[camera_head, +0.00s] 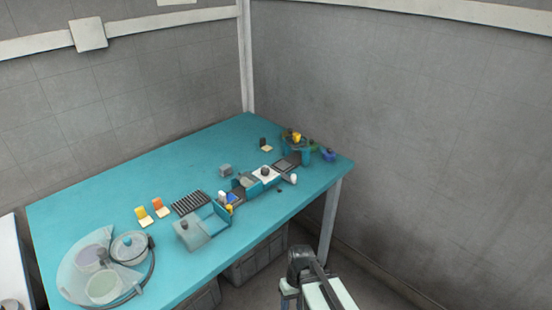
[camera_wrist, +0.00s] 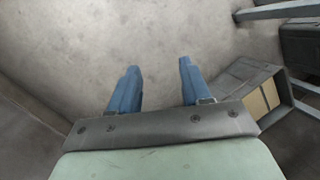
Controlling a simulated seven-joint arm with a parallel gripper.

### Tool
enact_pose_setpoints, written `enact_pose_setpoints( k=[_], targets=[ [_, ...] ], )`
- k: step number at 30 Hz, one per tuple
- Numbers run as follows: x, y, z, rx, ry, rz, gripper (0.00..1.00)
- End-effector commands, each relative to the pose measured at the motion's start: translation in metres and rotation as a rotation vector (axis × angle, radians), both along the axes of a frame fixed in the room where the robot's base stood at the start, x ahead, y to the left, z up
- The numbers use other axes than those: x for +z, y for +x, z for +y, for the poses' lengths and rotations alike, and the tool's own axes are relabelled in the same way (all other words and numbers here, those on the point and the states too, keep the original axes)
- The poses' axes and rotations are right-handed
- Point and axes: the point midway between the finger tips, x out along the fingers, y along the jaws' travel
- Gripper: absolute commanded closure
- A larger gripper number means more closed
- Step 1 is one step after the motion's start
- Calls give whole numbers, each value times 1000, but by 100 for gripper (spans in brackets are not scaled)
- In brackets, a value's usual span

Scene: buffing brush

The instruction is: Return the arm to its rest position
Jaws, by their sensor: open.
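My gripper shows in the wrist view (camera_wrist: 158,78), with two blue fingers spread apart and nothing between them. It points down at the bare grey floor (camera_wrist: 150,40). In the head view my arm's end (camera_head: 312,280) is at the bottom, right of centre, off the front edge of the teal table (camera_head: 110,190) and apart from it. The fingertips cannot be made out clearly in the head view.
On the table stand a teal box-like fixture (camera_head: 203,226), a black ribbed rack (camera_head: 190,202), a round pot-like device (camera_head: 129,247) and small parts at the back right. Grey bins (camera_head: 255,263) sit under the table. A table leg (camera_head: 328,220) stands near my arm.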

Motion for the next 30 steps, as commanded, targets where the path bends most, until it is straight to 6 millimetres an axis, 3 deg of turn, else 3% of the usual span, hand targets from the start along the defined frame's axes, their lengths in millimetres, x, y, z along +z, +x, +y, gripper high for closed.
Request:
enact_pose_setpoints(
  k=[6, 15, 24, 30],
  targets=[
    [-48, -37, -33, -68, -58, 73, 52],
    [-105, -96, -71, -152, -132, 167, 52],
    [-150, -165, -102, -223, -199, 262, 52],
    [-168, -201, -114, -255, -230, 307, 52]
  ],
)
